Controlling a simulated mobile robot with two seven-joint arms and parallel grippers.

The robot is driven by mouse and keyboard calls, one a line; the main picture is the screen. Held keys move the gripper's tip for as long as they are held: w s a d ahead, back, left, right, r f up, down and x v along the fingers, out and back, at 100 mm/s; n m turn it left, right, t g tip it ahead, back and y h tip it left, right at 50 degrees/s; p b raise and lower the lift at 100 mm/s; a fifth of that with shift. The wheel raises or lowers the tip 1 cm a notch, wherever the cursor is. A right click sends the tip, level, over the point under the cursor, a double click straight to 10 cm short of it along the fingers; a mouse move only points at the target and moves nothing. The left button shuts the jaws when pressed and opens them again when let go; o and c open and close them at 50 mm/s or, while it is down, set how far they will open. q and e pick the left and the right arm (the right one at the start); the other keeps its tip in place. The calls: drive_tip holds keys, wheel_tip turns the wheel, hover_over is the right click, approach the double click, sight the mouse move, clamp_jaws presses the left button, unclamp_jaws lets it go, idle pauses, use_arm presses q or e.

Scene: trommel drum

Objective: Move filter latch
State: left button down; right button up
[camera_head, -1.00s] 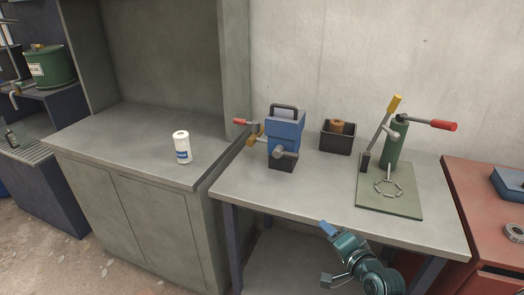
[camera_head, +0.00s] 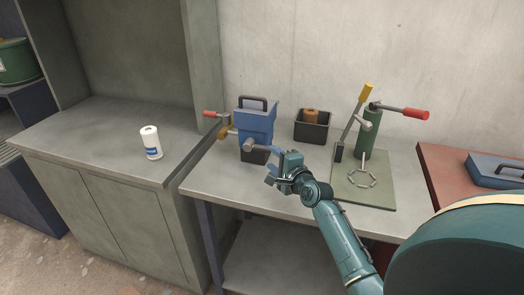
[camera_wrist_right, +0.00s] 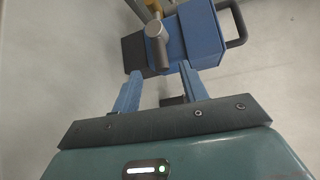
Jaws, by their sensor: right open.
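A blue box-shaped unit (camera_head: 256,122) with a dark top handle stands on the grey workbench. A grey cylindrical knob or lever (camera_head: 262,147) sticks out of its front, and a red-tipped lever (camera_head: 213,114) reaches out on its left. I cannot tell which part is the filter latch. My right gripper (camera_head: 271,172) is open and empty, just right of and in front of the unit. In the right wrist view, the unit (camera_wrist_right: 200,35) and its grey knob (camera_wrist_right: 156,33) lie beyond the open blue fingers (camera_wrist_right: 160,88), apart from them. My left gripper is not in view.
A green press (camera_head: 370,135) with yellow and red handles stands on its plate to the right. A dark bin (camera_head: 312,131) holding a brown roll is behind. A white can (camera_head: 151,143) stands on the left cabinet. A red cabinet (camera_head: 440,168) is at right.

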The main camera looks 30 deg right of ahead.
sight(263, 150)
drive_tip(key=w, duration=0.4)
drive_tip(key=w+f, duration=0.1)
drive_tip(key=w, duration=0.2)
drive_tip(key=shift+d+b, duration=0.25)
drive_tip(key=shift+b, duration=0.1)
clamp_jaws()
